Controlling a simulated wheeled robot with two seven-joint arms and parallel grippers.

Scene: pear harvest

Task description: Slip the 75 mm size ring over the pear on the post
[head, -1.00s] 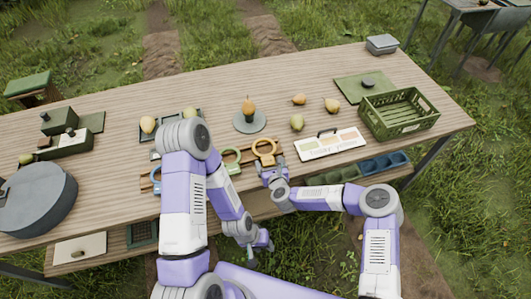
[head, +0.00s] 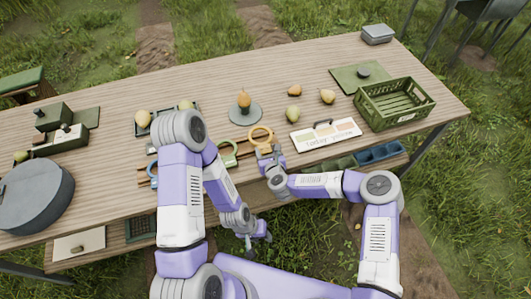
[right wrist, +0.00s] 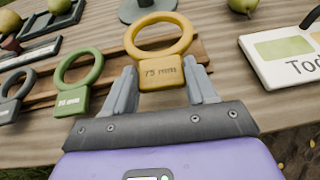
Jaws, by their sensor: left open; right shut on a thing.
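The orange-brown pear (head: 244,98) sits upright on the post of a grey round base (head: 245,115) at mid-table. My right gripper (head: 267,153) is shut on the ring's labelled tab, one finger on each side in the right wrist view (right wrist: 160,85). Whether the ring is clear of the rack is hard to tell. My left gripper (head: 258,239) is open and empty, low in front of the table.
A green ring (head: 228,150) and a blue ring (head: 152,170) are on the rack to the left. A sign board (head: 323,136), loose pears (head: 293,114) and a green crate (head: 395,103) are to the right. Clear tabletop lies between the yellow ring and the post base.

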